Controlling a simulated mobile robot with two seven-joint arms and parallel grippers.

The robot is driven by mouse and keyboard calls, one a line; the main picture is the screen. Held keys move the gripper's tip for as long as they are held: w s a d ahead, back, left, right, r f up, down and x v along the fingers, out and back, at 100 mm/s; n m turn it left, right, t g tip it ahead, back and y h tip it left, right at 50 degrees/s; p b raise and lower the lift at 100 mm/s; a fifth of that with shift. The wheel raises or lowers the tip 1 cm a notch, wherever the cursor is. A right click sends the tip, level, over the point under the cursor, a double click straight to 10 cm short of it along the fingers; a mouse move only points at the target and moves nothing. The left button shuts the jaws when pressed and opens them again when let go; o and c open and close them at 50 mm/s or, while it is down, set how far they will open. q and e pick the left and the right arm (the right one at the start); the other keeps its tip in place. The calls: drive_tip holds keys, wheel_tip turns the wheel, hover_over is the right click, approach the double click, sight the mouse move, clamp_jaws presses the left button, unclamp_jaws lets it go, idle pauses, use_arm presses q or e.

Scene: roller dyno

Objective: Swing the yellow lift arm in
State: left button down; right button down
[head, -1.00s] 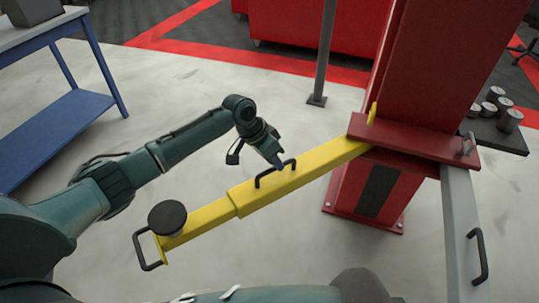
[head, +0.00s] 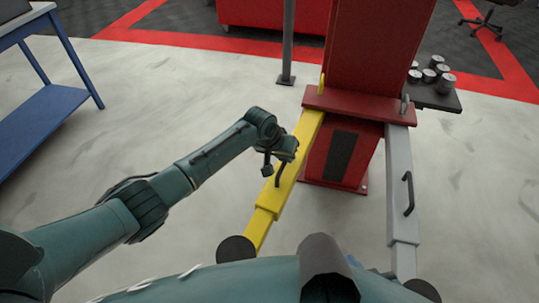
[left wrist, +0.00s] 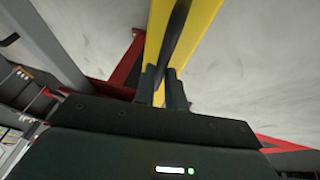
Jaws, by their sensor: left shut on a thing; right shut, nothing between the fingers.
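The yellow lift arm (head: 289,178) reaches from the red post's bracket toward me, down and slightly left, and ends in a dark round pad (head: 236,249). A black handle (head: 279,174) stands on its upper face. My left gripper (head: 279,163) is at this handle. In the left wrist view, the left fingers (left wrist: 163,88) are shut on the black handle bar (left wrist: 176,38), with the yellow arm (left wrist: 196,25) behind it. The grip is partly hidden in the head view. My right gripper is not in view.
The red post (head: 370,60) stands ahead. A grey lift arm (head: 400,170) with its own black handle (head: 408,194) extends from its right side. A blue workbench (head: 50,120) is at the left. A thin grey pole (head: 288,45) stands behind. Floor between the two lift arms is clear.

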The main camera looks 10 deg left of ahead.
use_arm(q)
drive_tip(key=s+d+n+p, duration=0.1)
drive_tip(key=d+n, duration=0.1)
drive_tip(key=d, duration=0.4)
drive_tip(key=shift+y, duration=0.3)
use_arm(e)
drive_tip(key=shift+s+d+r, duration=0.15)
drive_tip(key=shift+s+d, duration=0.1)
use_arm(q)
drive_tip(key=shift+s+d, duration=0.1)
drive_tip(key=shift+d, duration=0.05)
drive_tip(key=c, duration=1.5)
unclamp_jaws()
drive_tip(key=shift+o, duration=0.2)
use_arm(e)
drive_tip(key=shift+r, duration=0.15)
use_arm(q)
drive_tip(key=shift+t, duration=0.3)
